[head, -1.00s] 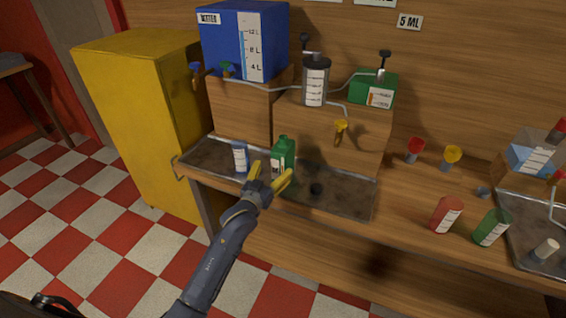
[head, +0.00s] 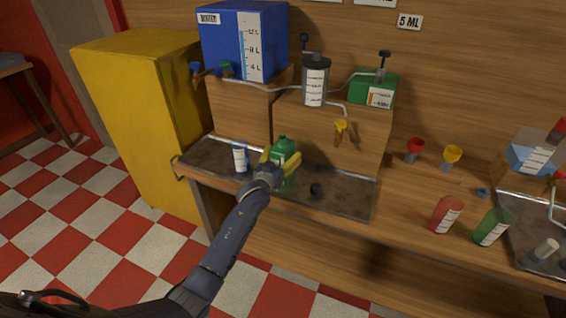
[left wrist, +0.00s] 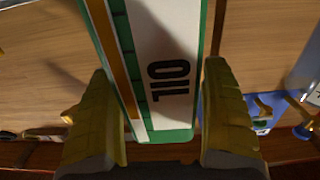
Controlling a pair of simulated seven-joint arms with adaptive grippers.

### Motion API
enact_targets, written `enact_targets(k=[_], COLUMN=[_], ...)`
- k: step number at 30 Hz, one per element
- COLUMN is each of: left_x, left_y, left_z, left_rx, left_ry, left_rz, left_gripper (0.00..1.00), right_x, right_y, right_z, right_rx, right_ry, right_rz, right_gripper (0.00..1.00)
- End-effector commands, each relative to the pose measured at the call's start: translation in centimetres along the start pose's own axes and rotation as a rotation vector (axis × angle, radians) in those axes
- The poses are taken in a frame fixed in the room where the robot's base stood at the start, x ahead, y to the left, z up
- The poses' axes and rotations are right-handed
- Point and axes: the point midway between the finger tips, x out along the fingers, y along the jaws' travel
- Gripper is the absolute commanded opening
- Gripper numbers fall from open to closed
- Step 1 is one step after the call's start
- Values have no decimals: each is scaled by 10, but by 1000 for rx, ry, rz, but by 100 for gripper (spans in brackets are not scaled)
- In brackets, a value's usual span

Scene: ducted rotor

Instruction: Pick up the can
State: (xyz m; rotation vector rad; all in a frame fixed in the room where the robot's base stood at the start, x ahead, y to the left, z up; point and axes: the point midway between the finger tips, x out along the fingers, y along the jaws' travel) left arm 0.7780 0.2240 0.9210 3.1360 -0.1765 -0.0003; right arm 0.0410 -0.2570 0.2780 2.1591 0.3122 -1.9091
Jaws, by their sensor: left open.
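A green can (head: 284,148) stands on the metal tray (head: 340,190) on the wooden bench in the head view. Its white label with the word OIL fills the upper middle of the left wrist view (left wrist: 165,65). My left gripper (head: 280,160) is open, with its yellow fingers on either side of the can. In the left wrist view the fingers (left wrist: 160,115) flank the can's near end, with gaps visible on both sides. The can's lower part is partly hidden by the gripper in the head view. My right gripper is not in view.
A small white and blue bottle (head: 240,158) stands just left of the can. Wooden boxes (head: 330,130) rise behind. A red cylinder (head: 446,214) and a green cylinder (head: 491,227) stand farther right.

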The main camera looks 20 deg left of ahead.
Motion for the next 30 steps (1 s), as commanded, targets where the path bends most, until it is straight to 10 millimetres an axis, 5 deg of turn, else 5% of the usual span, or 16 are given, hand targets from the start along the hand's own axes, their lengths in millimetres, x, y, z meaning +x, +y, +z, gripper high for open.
enact_targets(k=[9,27,30], left_x=[2,2,2], left_y=[0,0,0], left_z=[0,0,-3], left_rx=[1,1,0], left_ry=[0,0,5], left_rz=[0,0,0], left_gripper=[80,10,6], right_x=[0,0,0], right_y=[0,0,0], right_z=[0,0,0], right_rx=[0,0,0], right_ry=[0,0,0], right_rz=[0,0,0], right_gripper=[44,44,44])
